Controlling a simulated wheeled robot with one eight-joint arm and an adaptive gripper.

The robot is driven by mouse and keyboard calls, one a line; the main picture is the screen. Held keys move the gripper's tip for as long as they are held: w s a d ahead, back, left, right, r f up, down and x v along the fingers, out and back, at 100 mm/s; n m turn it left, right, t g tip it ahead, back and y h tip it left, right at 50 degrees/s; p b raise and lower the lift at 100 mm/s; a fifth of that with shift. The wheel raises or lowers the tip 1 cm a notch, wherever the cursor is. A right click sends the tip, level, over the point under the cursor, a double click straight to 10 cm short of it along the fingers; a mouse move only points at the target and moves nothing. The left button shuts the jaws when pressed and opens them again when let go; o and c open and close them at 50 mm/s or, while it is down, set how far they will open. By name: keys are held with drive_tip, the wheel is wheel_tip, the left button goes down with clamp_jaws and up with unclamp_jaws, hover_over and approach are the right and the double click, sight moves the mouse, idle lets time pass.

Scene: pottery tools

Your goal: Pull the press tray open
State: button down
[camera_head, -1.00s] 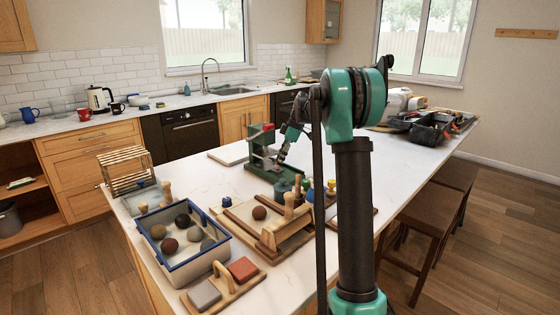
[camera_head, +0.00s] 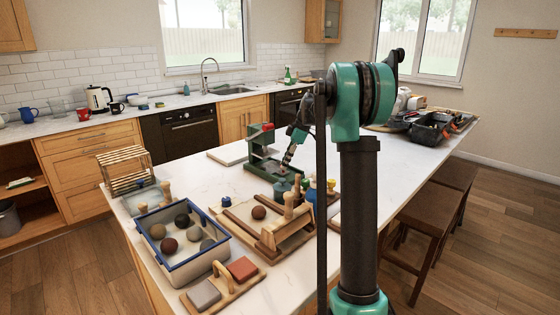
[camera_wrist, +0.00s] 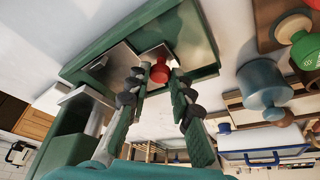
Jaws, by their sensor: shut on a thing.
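The green press (camera_head: 262,150) with a red top part stands on the worktop, partly behind my arm. In the wrist view its green base (camera_wrist: 90,62) spreads across the top, with a grey metal tray plate (camera_wrist: 118,66) on it. A red knob (camera_wrist: 183,76) sits at the tray's edge. My gripper (camera_wrist: 160,74) has its two fingers closed in on the red knob. In the head view my gripper (camera_head: 285,167) is at the press's front right; the knob is too small or hidden there to make out.
A blue-grey jar (camera_wrist: 264,84) stands close to the right of my fingers in the wrist view. A blue-rimmed bin (camera_head: 180,258) of clay balls and a wooden board with rails (camera_head: 240,228) lie nearer. Open worktop (camera_head: 195,185) lies left of the press.

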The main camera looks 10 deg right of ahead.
drive_tip(key=s+d, duration=0.2)
drive_tip(key=s, duration=0.1)
drive_tip(key=s+d, duration=0.1)
drive_tip(key=s, duration=0.1)
drive_tip(key=shift+d, duration=0.4)
drive_tip(key=c, duration=1.3)
unclamp_jaws()
drive_tip(key=shift+r, duration=0.1)
drive_tip(key=v, duration=1.1)
drive_tip(key=shift+d+r, duration=0.1)
drive_tip(key=shift+r, duration=0.3)
